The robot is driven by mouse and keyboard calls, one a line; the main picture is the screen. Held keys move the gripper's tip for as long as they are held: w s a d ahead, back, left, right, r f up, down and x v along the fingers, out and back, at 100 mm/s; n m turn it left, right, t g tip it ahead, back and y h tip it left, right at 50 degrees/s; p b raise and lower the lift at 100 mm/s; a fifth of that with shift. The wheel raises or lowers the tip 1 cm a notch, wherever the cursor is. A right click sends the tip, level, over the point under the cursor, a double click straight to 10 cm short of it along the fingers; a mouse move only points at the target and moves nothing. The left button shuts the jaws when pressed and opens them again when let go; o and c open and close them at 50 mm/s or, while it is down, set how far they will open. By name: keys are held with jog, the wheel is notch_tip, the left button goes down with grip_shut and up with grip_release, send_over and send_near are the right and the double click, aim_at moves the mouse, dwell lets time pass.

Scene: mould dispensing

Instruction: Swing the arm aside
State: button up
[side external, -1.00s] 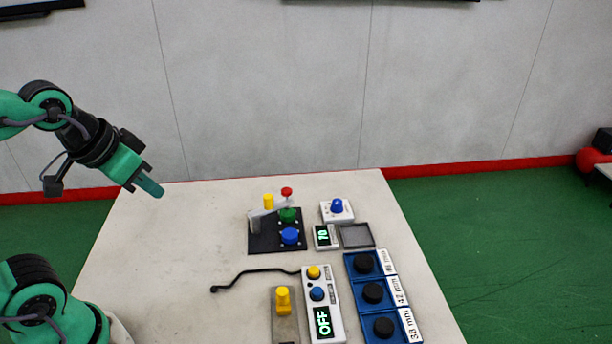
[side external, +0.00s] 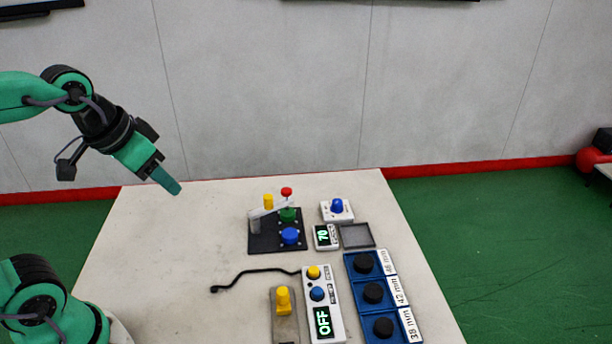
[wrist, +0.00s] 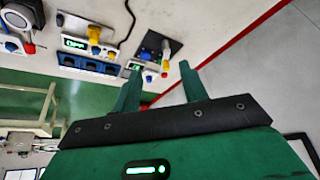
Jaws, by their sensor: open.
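My gripper (side external: 172,186) hangs in the air at the left, in front of the wall and above the table's far left part. Its fingers point down and to the right. In the wrist view my gripper (wrist: 160,74) has its two green fingers spread apart, with nothing held between them. It is apart from everything on the table. The black plate (side external: 262,243) with blue, green, red and yellow parts stands to its right.
Right of centre on the table (side external: 160,260) are a blue rack (side external: 349,257) with black discs, a grey tray (side external: 357,236), a white unit with a blue dome (side external: 337,206), and a control box reading OFF (side external: 335,289). A black cable (side external: 250,271) lies left of it. The table's left is clear.

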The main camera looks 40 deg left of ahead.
jog(key=w+m+g, duration=0.1)
jog(key=w+g, duration=0.1)
jog(key=w, duration=0.5)
jog(key=m+g, duration=0.3)
send_over(268, 196)
jog(key=f, duration=1)
jog(key=shift+s+f, duration=0.2)
jog(key=shift+f, duration=0.1)
jog(key=shift+w+f, duration=0.15)
jog(key=shift+f, duration=0.05)
jog(key=shift+f, duration=0.15)
jog(key=shift+f, duration=3.75)
grip_shut()
